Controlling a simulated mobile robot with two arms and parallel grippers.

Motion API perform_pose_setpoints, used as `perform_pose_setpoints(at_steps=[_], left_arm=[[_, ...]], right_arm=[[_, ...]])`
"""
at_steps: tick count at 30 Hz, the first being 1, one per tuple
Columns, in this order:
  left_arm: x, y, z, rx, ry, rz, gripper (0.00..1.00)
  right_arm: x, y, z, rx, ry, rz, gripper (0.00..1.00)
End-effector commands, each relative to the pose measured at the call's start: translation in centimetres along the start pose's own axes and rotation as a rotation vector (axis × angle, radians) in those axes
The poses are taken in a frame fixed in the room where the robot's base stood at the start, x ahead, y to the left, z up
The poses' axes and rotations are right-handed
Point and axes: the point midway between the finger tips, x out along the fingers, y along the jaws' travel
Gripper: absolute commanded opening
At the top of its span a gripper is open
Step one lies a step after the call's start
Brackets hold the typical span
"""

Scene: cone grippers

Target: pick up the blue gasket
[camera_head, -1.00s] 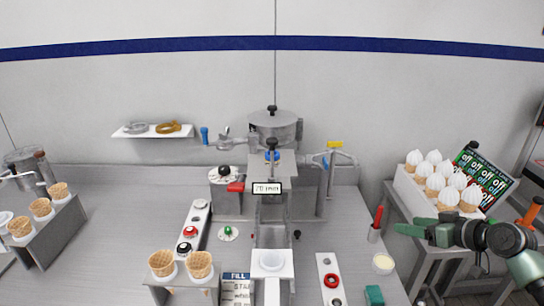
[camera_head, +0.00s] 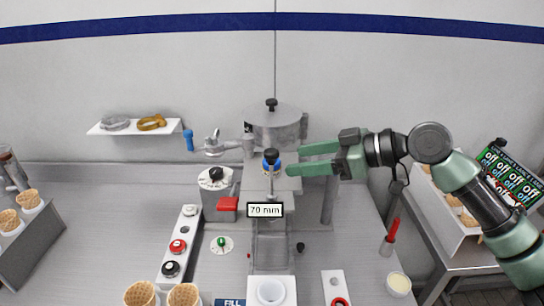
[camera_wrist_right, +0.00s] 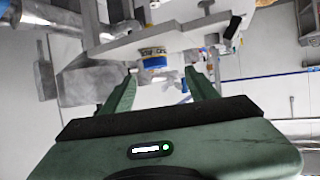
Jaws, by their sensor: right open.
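The blue gasket (camera_head: 268,169) looks like a small blue ring around the post under a black knob (camera_head: 271,155), at the top of the grey machine (camera_head: 272,184). My right gripper (camera_head: 290,160) is open, its two green fingers pointing left at the ring from just to its right. In the right wrist view a blue band (camera_wrist_right: 155,62), likely the gasket, shows ahead between the open fingertips (camera_wrist_right: 160,76). The fingers look empty. I cannot tell whether they touch the ring. My left gripper is not in view.
A steel pot (camera_head: 274,128) stands behind the post. A wall shelf (camera_head: 130,130) holds a grey and a brass ring clamp. A "70 mm" display (camera_head: 265,210) and a red block (camera_head: 228,204) sit in front. A red-handled tool (camera_head: 391,233) stands at the right.

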Motion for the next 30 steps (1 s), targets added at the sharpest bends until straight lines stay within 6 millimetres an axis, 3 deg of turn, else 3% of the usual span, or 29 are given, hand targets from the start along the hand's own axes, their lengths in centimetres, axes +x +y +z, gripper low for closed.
perform_pose_setpoints(at_steps=[3,7,13,17,21,23,27,28,30], left_arm=[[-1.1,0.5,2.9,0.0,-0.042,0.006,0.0],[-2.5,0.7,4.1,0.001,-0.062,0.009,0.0],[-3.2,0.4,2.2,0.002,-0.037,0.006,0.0],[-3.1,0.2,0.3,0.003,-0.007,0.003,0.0],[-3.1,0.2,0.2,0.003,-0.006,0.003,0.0],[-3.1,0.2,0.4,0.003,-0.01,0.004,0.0],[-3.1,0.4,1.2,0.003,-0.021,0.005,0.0],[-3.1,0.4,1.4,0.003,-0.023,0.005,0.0],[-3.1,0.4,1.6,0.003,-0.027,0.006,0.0]], right_arm=[[1.3,0.1,-0.3,0.002,0.001,-0.001,0.59],[3.1,0.6,-0.7,0.004,0.0,-0.001,0.59],[5.6,0.8,-0.4,0.003,0.001,0.001,0.59],[6.0,0.8,-0.2,0.002,0.0,0.002,0.59],[6.0,0.8,-0.1,0.003,0.0,0.002,0.59],[6.0,0.8,-0.2,0.003,0.0,0.002,0.45],[6.0,0.8,-0.1,0.003,0.0,0.002,0.06],[6.0,0.8,-0.1,0.003,0.0,0.002,0.0],[6.0,0.8,-0.1,0.003,-0.001,0.002,0.0]])
